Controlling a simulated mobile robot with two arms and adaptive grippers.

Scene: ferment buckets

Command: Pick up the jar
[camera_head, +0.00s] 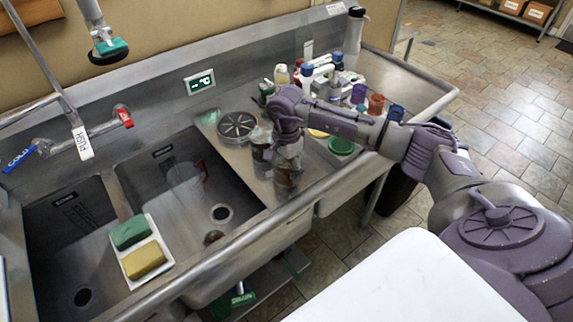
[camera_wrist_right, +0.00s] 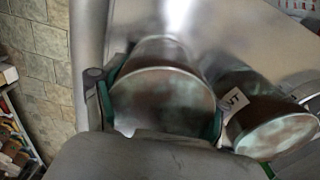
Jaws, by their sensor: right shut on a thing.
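A dark, cloudy jar (camera_head: 287,176) is at the right edge of the sink unit in the head view. My right gripper (camera_head: 288,158) reaches down over it and is shut on it. In the right wrist view the held jar (camera_wrist_right: 165,98) shows its round end between the two green-padded fingers of the gripper (camera_wrist_right: 162,105). A second similar jar (camera_head: 261,150) stands just left of the held one; in the wrist view it carries a white label (camera_wrist_right: 234,101). I cannot tell whether the held jar touches the steel surface. My left gripper is not in view.
Two steel sink basins (camera_head: 187,172) lie to the left, with a white tray (camera_head: 146,251) holding a green and a yellow sponge. A round strainer (camera_head: 237,126) lies behind the jars. Bottles and coloured cups (camera_head: 376,104) crowd the drainboard behind my arm.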

